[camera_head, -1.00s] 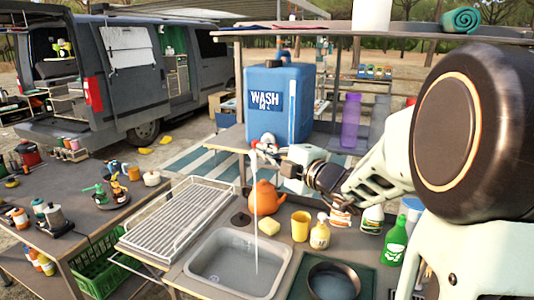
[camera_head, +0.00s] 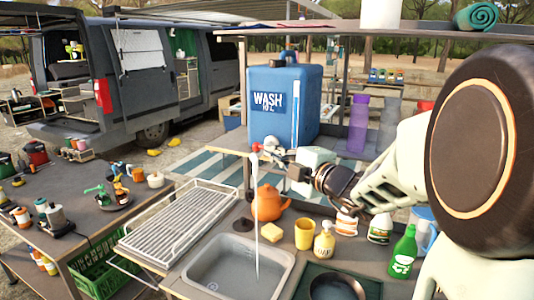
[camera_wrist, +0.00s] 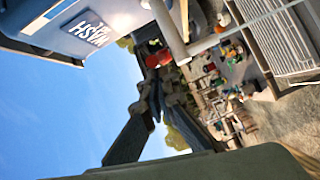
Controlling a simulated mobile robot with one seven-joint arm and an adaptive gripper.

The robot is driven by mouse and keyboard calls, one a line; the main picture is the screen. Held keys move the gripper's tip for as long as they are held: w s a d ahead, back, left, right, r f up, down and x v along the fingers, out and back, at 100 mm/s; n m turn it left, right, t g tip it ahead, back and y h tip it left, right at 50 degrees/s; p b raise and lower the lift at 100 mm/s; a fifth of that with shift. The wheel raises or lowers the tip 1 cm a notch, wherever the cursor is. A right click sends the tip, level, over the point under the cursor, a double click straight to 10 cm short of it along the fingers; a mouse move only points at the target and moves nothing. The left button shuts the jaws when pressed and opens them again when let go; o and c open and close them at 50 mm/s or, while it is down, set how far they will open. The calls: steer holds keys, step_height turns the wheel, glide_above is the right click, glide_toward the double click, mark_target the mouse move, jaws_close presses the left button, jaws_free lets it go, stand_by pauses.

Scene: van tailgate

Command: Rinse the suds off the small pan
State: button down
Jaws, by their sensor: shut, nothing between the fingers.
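The small dark pan (camera_head: 337,289) rests on a dark green mat right of the sink, cut by the bottom edge in the head view. Its inside looks grey-blue; I cannot tell suds from here. A thin stream of water (camera_head: 257,245) falls from the tap spout (camera_head: 255,160) of the blue WASH container (camera_head: 283,105) into the grey sink (camera_head: 236,265). My gripper (camera_head: 288,162) is shut and empty, close beside the tap; I cannot tell whether it touches it. The wrist view shows the white tap pipe (camera_wrist: 168,32) close by and the WASH label (camera_wrist: 92,30).
A wire drying rack (camera_head: 180,220) stands left of the sink. Behind the sink are an orange kettle (camera_head: 268,203), yellow sponge (camera_head: 271,232), yellow cup (camera_head: 304,233) and soap bottle (camera_head: 324,241). A green bottle (camera_head: 403,252) stands at right. A shelf (camera_head: 400,33) spans above.

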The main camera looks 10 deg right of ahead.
steer(key=d+p, duration=0.1)
steer(key=p, duration=0.1)
steer(key=w+d+p, duration=0.1)
steer(key=p, duration=0.1)
steer(key=shift+w+d, duration=0.1)
steer(key=shift+d, duration=0.15)
steer(key=shift+r, duration=0.1)
stand_by(0.4)
steer(key=shift+p, duration=0.35)
